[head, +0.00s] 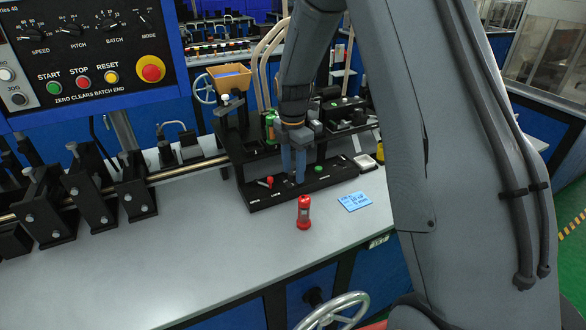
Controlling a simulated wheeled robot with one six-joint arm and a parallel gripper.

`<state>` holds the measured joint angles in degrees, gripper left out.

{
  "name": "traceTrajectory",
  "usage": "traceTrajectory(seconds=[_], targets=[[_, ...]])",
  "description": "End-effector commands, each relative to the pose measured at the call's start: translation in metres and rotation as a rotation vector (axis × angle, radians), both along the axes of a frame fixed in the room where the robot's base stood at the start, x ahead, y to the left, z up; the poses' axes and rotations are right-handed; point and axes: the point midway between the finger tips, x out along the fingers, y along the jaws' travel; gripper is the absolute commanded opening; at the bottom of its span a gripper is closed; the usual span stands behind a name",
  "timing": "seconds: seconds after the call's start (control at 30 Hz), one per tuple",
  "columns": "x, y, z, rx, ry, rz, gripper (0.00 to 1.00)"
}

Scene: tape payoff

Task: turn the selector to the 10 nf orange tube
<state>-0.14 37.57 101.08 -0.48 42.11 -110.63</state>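My gripper (293,180) points down in the head view, its two blue fingers just above or at the top of a black control panel (325,181). The fingers sit side by side with a narrow dark gap. I cannot see whether anything is between them. A selector knob is not clearly visible; it may be hidden by the fingers. The panel carries a small red-tipped lever (268,182) left of the fingers and a green button (319,168) to their right. Small white labels along its front edge are unreadable. I cannot make out an orange tube.
A red cylinder (304,213) with a dark band stands upright on the grey bench (215,240) in front of the panel. A blue note (355,201) lies to its right. Black clamp blocks (95,195) on a rod stand left. A handwheel (335,312) is below.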

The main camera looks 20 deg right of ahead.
Motion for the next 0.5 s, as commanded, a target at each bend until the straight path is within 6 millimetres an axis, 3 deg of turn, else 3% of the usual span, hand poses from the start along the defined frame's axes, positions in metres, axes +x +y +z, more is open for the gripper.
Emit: traceTrajectory(seconds=[0.23, 0.5], targets=[[0.001, 0.000, 0.011, 0.000, -0.002, 0.000, 0.43], [0.002, 0.001, 0.053, 0.001, -0.004, 0.001, 0.43]])
